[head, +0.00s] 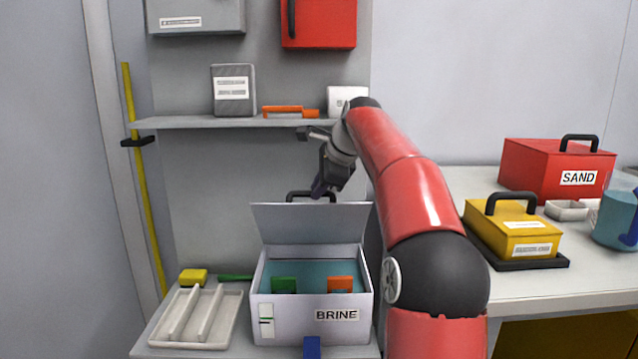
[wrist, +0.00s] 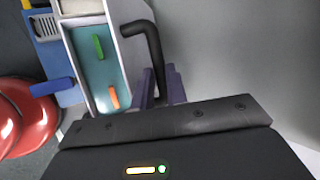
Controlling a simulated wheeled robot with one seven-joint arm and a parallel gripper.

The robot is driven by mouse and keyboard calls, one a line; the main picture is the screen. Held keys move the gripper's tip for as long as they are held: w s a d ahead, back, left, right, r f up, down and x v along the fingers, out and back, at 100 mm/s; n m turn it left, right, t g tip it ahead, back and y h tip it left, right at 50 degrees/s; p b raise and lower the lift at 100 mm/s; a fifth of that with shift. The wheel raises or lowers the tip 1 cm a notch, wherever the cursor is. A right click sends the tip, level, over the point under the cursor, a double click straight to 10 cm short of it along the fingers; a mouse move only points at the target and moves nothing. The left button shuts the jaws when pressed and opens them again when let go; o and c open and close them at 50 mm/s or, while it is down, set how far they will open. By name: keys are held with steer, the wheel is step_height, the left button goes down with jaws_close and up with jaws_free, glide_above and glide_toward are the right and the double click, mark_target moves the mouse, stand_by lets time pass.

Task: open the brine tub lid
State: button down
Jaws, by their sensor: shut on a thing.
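The brine tub (head: 283,312) is a pale grey box labelled BRINE on the low bench. Its lid (head: 310,225) is raised and stands tilted up at the back edge, with teal liquid showing inside. The black lid handle (head: 312,195) is behind the lid's top edge, and it also shows in the wrist view (wrist: 153,45). My gripper (head: 322,187) is at the handle, above and behind the tub. In the wrist view its purple fingers (wrist: 162,88) are closed around the handle's end. A green piece (head: 284,285) and an orange piece (head: 340,283) are in the tub.
A white divided tray (head: 203,318) and a yellow block (head: 193,276) lie left of the tub. A shelf (head: 215,122) with several items is above. A yellow box (head: 513,232) and a red SAND box (head: 555,165) stand on the right counter.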

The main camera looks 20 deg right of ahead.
steer(key=w+p, duration=0.1)
steer(key=p, duration=0.1)
steer(key=w+d+r+p, duration=0.1)
steer(key=w+p, duration=0.1)
steer(key=shift+d+r+p, duration=0.1)
steer(key=shift+r+p, duration=0.1)
steer(key=shift+p, duration=0.15)
steer(key=c, duration=1.4)
jaws_free()
steer(key=v, duration=0.7)
steer(key=shift+s+r, duration=0.25)
